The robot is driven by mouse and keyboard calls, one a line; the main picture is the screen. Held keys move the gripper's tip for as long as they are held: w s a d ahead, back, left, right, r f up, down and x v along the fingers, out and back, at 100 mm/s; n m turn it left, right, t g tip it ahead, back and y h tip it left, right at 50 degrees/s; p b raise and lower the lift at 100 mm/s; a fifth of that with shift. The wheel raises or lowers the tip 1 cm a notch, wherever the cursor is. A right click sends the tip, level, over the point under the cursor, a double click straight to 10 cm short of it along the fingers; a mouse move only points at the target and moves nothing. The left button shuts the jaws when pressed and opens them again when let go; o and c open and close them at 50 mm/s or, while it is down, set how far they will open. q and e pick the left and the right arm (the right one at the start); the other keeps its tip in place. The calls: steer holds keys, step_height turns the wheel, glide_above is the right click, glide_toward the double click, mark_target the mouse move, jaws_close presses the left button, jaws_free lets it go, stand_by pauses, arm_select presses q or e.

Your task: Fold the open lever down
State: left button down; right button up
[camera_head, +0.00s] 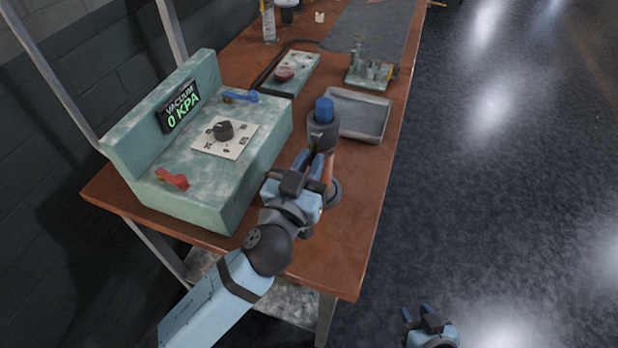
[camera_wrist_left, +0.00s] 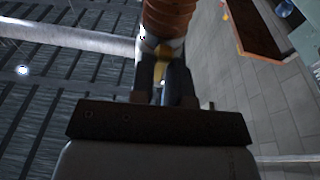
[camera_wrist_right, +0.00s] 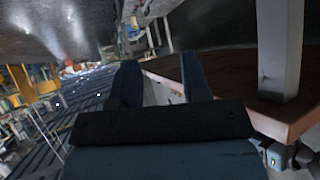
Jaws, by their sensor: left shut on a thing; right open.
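The pale green console (camera_head: 260,155) stands on the bench with a red lever (camera_head: 172,178) at its near end and a blue lever (camera_head: 240,95) at its far end. Which lever is open I cannot tell. My left gripper (camera_head: 308,160) is right of the console, away from both levers. It is shut on an orange ribbed piece, seen in the left wrist view (camera_wrist_left: 170,18); a grey collar with a blue top (camera_head: 323,110) shows just beyond the fingers in the head view. My right gripper (camera_head: 416,314) is open and empty, low beyond the bench's right edge.
The console has a black knob (camera_head: 223,131) and a display (camera_head: 180,107) reading "VACUUM 0 KPA". A grey tray (camera_head: 368,97), a green stand (camera_head: 370,72) and a board with a red disc (camera_head: 285,74) lie further back. The bench's near right corner (camera_head: 345,265) is bare.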

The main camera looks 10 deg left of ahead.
arm_select(q)
steer(key=b, duration=0.2)
steer(key=t+b, duration=0.1)
steer(key=b, duration=0.1)
steer(key=shift+w+f, duration=0.2)
steer(key=shift+w, duration=0.05)
arm_select(e)
steer(key=shift+w+a+f, duration=0.2)
steer(key=shift+f, duration=0.25)
steer(key=shift+w+a+f, duration=0.2)
steer(key=shift+f, duration=0.25)
arm_select(q)
steer(key=shift+r, duration=0.1)
steer(key=c, duration=1.1)
jaws_free()
steer(key=shift+c, duration=0.2)
steer(key=shift+o, duration=0.2)
arm_select(e)
steer(key=shift+s+d+f, duration=0.1)
steer(key=shift+s, duration=0.1)
